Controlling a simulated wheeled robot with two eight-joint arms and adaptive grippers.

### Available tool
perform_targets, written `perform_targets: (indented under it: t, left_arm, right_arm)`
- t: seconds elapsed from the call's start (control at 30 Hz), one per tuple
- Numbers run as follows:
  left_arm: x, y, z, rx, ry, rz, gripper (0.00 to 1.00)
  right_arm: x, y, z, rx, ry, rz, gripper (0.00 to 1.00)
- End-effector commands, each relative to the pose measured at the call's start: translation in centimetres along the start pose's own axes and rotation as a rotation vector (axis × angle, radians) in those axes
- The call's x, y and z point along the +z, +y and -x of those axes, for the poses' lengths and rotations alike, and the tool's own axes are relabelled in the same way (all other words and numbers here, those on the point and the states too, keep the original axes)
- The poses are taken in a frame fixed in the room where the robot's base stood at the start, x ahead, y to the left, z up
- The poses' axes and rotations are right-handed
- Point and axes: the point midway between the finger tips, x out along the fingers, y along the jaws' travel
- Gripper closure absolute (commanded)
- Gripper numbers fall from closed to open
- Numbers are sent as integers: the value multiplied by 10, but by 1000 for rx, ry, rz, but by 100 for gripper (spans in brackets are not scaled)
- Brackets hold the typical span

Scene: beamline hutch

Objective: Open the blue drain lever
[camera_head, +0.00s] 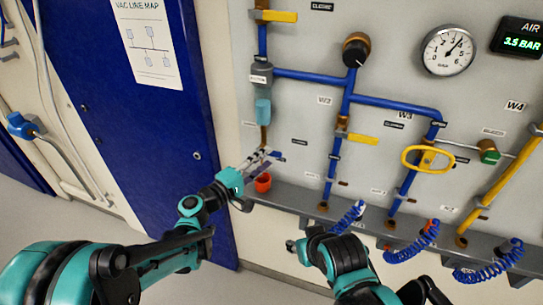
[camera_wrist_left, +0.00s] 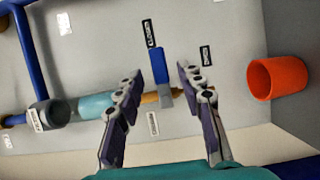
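The blue drain lever (camera_wrist_left: 157,62) sits on the brass lower end of a vertical pipe on the grey panel. Its blue handle points at a small dark label (camera_wrist_left: 149,33) that seems to read CLOSED; another dark label (camera_wrist_left: 206,55) lies off to the side. In the head view the lever (camera_head: 277,156) is partly hidden by my left gripper (camera_head: 269,153). In the left wrist view that gripper (camera_wrist_left: 160,75) is open, with the lever showing between its fingers. No contact shows, and the remaining distance is hard to tell.
An orange-red cup (camera_head: 263,184) stands on the ledge just below the lever, close to my left gripper. Yellow levers (camera_head: 360,139), a yellow handwheel (camera_head: 427,158), blue pipes (camera_head: 310,76) and coiled blue hoses (camera_head: 414,240) fill the panel rightward. A blue door (camera_head: 150,130) is left.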

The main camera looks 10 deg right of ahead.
Motion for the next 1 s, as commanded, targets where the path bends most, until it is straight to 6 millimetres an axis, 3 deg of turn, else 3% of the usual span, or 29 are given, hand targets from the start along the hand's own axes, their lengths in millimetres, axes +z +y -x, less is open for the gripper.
perform_targets:
  t: [0.23, 0.6, 0.77, 1.0]
  left_arm:
    - [0, -1, -36, -1, -1, -1, 62]
    - [0, 0, -43, -1, 0, -1, 62]
    - [0, 0, -43, -1, 0, -1, 100]
    - [0, 0, -43, -2, 0, -4, 100]
  right_arm:
    - [5, 0, -7, 0, 0, 0, 60]
    - [6, 0, -8, 0, 0, 0, 60]
    - [6, 0, -8, 0, 0, 0, 60]
    - [6, 0, -8, 0, 0, 0, 60]
